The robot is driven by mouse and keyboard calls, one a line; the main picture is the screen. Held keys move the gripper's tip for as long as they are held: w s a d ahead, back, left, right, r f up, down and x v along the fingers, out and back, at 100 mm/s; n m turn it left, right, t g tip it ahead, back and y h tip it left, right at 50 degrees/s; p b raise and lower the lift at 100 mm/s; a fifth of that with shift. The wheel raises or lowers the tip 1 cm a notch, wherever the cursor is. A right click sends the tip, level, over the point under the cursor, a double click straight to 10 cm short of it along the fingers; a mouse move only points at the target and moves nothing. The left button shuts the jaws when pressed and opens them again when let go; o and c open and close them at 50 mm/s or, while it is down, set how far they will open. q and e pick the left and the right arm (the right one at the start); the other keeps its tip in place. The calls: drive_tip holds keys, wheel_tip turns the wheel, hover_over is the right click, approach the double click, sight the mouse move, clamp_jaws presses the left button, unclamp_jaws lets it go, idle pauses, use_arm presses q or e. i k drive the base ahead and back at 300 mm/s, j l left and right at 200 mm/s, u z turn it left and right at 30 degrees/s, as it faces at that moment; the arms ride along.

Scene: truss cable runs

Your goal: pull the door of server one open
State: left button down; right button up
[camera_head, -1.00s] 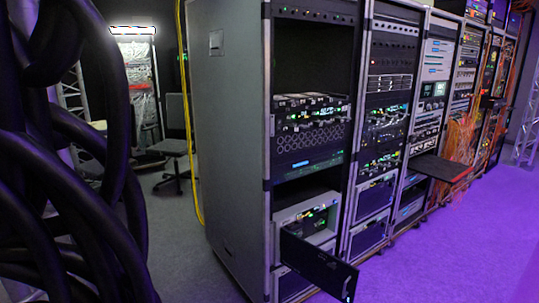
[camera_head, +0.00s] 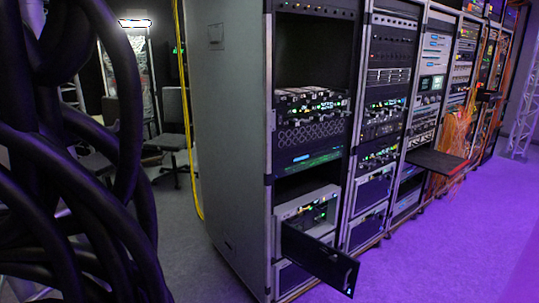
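In the head view, a grey server unit (camera_head: 307,216) sits low in the nearest rack. A dark door panel (camera_head: 320,258) at its front stands swung outward over the floor, leaving the unit's lit inside in view. I cannot read a label that tells whether this is server one. Neither of my grippers shows in the view.
The nearest rack (camera_head: 228,120) has a tall grey side wall, with more racks (camera_head: 385,110) in a row to the right. Thick black cables (camera_head: 75,190) fill the left. A dark shelf (camera_head: 437,162) juts out farther along. A chair (camera_head: 172,135) stands behind. The purple-lit floor (camera_head: 450,240) at right is clear.

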sight(311, 255)
drive_tip(key=i+l+u, duration=0.1)
drive_tip(key=l, duration=0.25)
drive_tip(key=i+l+u, duration=0.15)
drive_tip(key=i+l, duration=0.15)
drive_tip(key=i+l+u, duration=0.1)
drive_tip(key=l, duration=0.3)
drive_tip(key=i, duration=0.1)
